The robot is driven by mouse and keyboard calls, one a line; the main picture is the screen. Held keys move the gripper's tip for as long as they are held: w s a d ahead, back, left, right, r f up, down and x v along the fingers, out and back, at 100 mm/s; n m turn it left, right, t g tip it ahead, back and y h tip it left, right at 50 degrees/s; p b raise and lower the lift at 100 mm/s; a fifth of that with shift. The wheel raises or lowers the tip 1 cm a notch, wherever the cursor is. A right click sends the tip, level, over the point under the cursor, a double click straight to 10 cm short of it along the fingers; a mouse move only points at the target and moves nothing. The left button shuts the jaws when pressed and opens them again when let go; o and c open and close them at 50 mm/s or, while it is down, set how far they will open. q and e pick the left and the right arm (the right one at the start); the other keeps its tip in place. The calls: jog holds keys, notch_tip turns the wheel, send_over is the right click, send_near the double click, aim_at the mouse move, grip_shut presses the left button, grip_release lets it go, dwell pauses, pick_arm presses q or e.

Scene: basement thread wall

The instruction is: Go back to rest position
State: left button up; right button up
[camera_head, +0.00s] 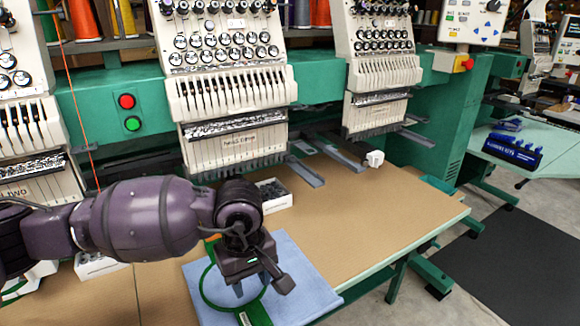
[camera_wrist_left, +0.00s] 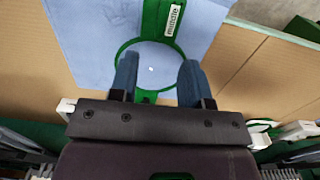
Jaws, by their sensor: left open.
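My left gripper (camera_head: 262,284) is open, with its arm reaching in from the left. Its fingers stand over a green embroidery hoop (camera_head: 207,290) on a light blue cloth (camera_head: 302,282). In the left wrist view, the two blue-grey fingers (camera_wrist_left: 159,66) are spread apart with nothing held between them. The hoop (camera_wrist_left: 121,49) shows behind and between them, with a green labelled bracket (camera_wrist_left: 172,18) at its far side. I cannot tell how far the fingertips are above the cloth. My right gripper is not in view.
A green-and-white embroidery machine (camera_head: 318,82) runs along the back, its heads overhanging the brown tabletop (camera_head: 350,213). A tray of dark parts (camera_head: 272,194) sits behind my gripper. The tabletop's right part is mostly clear.

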pick_arm(q)
jog(key=s+d+r+n+g+h, duration=0.2)
jog(key=s+d+n+g+h, duration=0.2)
jog(key=s+d+h, duration=0.7)
jog(key=d+r+n+t+h, duration=0.2)
jog(key=d+r+n+h, duration=0.2)
jog(key=r+n+h, duration=0.3)
jog(key=w+a+r+n+t+h, duration=0.3)
jog(key=w+a+r+n+t, duration=0.1)
jog(key=n+t, duration=0.75)
jog(key=w+a+f+n+t+y, duration=0.25)
jog(key=a+n+t+y, duration=0.35)
jog(key=n, duration=0.5)
jog(key=w+a+f+n+t+y, duration=0.2)
jog(key=w+a+n+t+y, duration=0.15)
jog(key=a+n+y, duration=0.6)
jog(key=s+a+f+n+g+y, duration=0.3)
jog(key=a+f+n+y, duration=0.3)
jog(key=f+n, duration=0.5)
jog(key=s+a+f+n+g, duration=0.4)
jog(key=s+f+n+g, duration=0.25)
jog(key=s, duration=0.45)
jog(key=s+a+f+n+g, duration=0.3)
jog(key=s+f+n+g, duration=0.3)
jog(key=s, duration=0.5)
jog(key=w+f+m+t, duration=0.2)
jog(key=w+f+t, duration=0.6)
jog(key=f, duration=0.1)
